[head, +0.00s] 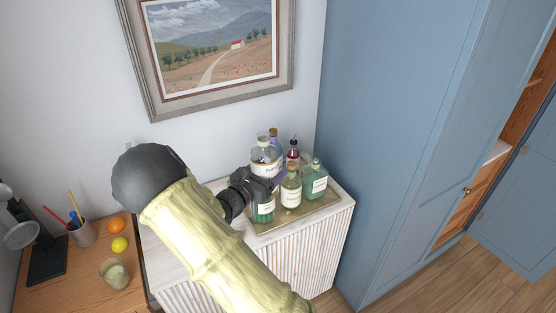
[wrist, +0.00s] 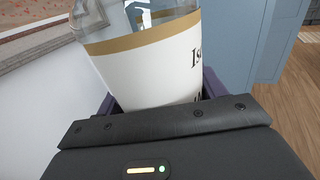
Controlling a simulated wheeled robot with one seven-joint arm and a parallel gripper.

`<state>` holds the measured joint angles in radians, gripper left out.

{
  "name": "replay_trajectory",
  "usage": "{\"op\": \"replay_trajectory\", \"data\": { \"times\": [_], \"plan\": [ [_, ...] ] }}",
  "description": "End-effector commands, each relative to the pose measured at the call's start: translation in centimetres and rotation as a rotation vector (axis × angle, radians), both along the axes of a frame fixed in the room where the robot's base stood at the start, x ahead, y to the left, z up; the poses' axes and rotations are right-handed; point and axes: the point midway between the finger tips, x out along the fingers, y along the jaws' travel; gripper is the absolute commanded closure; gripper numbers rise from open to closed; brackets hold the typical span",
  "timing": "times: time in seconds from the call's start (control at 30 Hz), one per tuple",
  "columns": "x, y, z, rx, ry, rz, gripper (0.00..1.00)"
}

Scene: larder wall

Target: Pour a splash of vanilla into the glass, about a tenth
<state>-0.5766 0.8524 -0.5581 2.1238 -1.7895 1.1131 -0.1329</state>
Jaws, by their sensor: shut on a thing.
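My gripper (head: 272,180) is shut on a clear bottle (head: 264,155) above the group of bottles on the cabinet. In the wrist view this bottle (wrist: 150,60) has a white label with a gold band and partly hidden lettering that starts with "Is". It looks roughly upright, slightly tilted in the wrist view. I cannot read any label as vanilla. A short glass (head: 115,272) with something pale in it stands on the wooden desk at the lower left, far from my gripper.
A brass tray (head: 296,222) on the white cabinet (head: 322,228) holds several bottles: a cream-labelled bottle (head: 291,187), a green bottle (head: 315,180), a dark red dropper bottle (head: 293,150). An orange (head: 117,225), a lemon (head: 120,245) and a pen cup (head: 82,235) are on the desk.

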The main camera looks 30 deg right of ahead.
Motion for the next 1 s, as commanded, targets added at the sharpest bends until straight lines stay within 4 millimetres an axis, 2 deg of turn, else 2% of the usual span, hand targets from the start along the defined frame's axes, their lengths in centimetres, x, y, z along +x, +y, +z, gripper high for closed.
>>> {"op": "replay_trajectory", "data": {
  "times": [0.23, 0.5, 1.0],
  "plan": [
    [0.5, 3.5, -5.3, -0.006, 0.009, 0.234, 0.8],
    [0.1, 6.7, -11.1, -0.006, 0.008, 0.491, 0.8],
    [-2.4, 10.2, -19.5, -0.004, 0.005, 0.826, 0.8]
  ]
}}
